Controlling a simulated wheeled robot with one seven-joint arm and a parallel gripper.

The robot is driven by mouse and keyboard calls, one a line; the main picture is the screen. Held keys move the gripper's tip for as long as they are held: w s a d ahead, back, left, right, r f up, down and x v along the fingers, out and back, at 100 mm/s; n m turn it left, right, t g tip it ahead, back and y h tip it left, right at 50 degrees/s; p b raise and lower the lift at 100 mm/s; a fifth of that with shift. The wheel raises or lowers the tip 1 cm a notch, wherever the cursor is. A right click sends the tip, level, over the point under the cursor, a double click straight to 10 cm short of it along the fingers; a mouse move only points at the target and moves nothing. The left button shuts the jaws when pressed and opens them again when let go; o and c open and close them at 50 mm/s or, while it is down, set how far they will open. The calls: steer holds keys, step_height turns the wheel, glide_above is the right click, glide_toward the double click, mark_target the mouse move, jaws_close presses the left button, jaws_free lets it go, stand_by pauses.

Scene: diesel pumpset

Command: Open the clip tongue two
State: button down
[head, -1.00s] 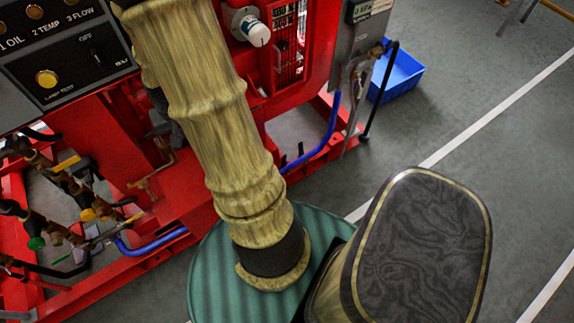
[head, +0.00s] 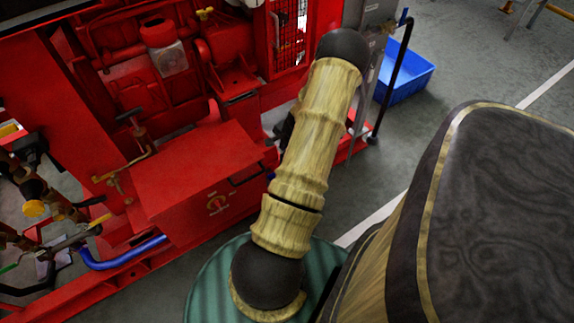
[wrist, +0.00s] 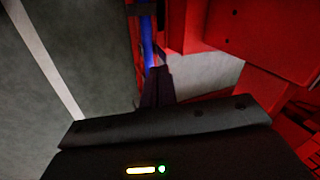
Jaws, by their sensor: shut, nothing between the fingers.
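My gripper (wrist: 157,88) is in the wrist view, its dark fingers shut together with nothing held. The fingers point toward a gap beside the red frame (wrist: 186,25) and a blue pipe (wrist: 147,35). In the head view my arm reaches up past the red box, and the gripper is mostly hidden behind it. I cannot make out clip tongue two for certain in either view.
The red pumpset fills the left of the head view, with dark pipework (head: 45,190) and a blue hose (head: 120,256) low on it. A blue bin (head: 405,78) stands on the grey floor at the upper right. Open floor with a white line lies beyond.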

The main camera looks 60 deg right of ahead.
steer(key=s+d+f+m+b, duration=0.1)
steer(key=s+d+f+m, duration=0.1)
steer(key=f, duration=0.4)
steer(key=shift+s+d+f+h+b, duration=0.3)
steer(key=shift+s+d, duration=0.3)
steer(key=shift+s, duration=0.65)
steer(key=w+d+f+b, duration=0.1)
steer(key=w+f+b, duration=0.1)
steer(key=f, duration=0.1)
steer(key=w+d+f+b, duration=0.1)
steer(key=w+f+b, duration=0.1)
steer(key=w+d+f+b, duration=0.1)
steer(key=w+f+b, duration=0.1)
steer(key=w+f, duration=0.1)
steer(key=shift+w+d+f+b, duration=0.1)
steer(key=shift+d+f+b, duration=0.25)
steer(key=shift+b, duration=0.05)
steer(key=shift+w+r, duration=0.1)
